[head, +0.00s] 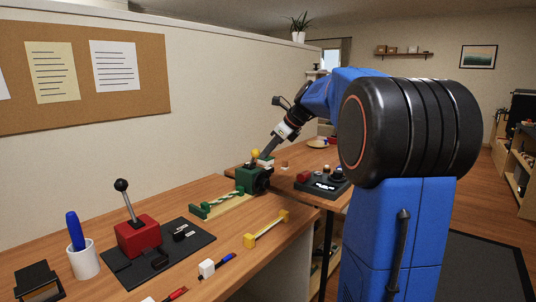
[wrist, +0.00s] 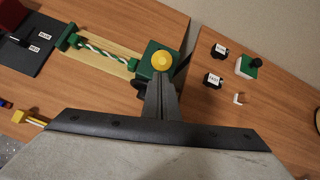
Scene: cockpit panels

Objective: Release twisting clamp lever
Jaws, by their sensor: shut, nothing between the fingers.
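A green clamp-like device stands on the wooden desk, with a green block (head: 250,180) at one end and a twisted green-and-white rod (head: 222,204) running from it. In the wrist view the block (wrist: 148,51) carries a round yellow knob (wrist: 162,61), and the rod (wrist: 102,50) extends left. A dark bar shows beside the block, partly hidden; I cannot tell if it is the lever. My gripper (head: 266,154) is over the block, close to the knob. In the wrist view its fingers (wrist: 161,80) are together and empty, pointing at the knob; contact cannot be told.
A red box with a black joystick (head: 137,236) stands on a dark mat to the left. A yellow handle (head: 266,229) lies in front of the clamp. A dark control box (head: 322,184) sits to the right. A white cup (head: 84,261) holds a blue pen.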

